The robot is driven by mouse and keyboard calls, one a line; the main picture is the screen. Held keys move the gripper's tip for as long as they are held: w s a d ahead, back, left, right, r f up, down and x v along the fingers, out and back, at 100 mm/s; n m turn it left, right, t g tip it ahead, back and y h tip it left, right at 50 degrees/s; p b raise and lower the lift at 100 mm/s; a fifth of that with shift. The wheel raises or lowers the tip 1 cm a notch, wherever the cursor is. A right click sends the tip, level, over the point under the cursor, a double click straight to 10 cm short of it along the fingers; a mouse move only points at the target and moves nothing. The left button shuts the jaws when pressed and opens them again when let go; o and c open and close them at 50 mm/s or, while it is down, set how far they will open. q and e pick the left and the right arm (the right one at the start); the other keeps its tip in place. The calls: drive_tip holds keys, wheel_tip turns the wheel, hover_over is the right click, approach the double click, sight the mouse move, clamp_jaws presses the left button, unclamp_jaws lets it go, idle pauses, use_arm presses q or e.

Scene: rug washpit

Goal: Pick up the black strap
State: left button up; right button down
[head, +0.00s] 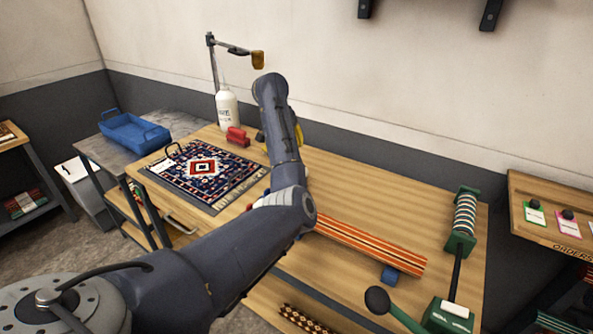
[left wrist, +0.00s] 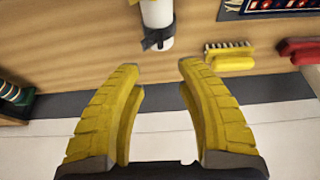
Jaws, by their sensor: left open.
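The black strap (left wrist: 158,39) shows in the left wrist view at the top centre. It appears wrapped around the end of a white cylinder (left wrist: 156,12) on the wooden table. My left gripper (left wrist: 160,72) is open and empty, with its yellow fingers spread apart. In that picture the strap lies just beyond the gap between the fingertips, with no contact visible. In the head view my left arm covers the strap, and the gripper is mostly hidden behind it. My right gripper is not in view.
A patterned rug (head: 204,174) lies on the table (head: 355,185). A yellow brush (left wrist: 231,56) and a red object (left wrist: 300,50) lie near the strap. A white bottle (head: 227,110) stands at the back. The back right tabletop is clear.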

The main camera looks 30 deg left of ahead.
use_arm(q)
drive_tip(key=shift+x, duration=6.3)
clamp_jaws()
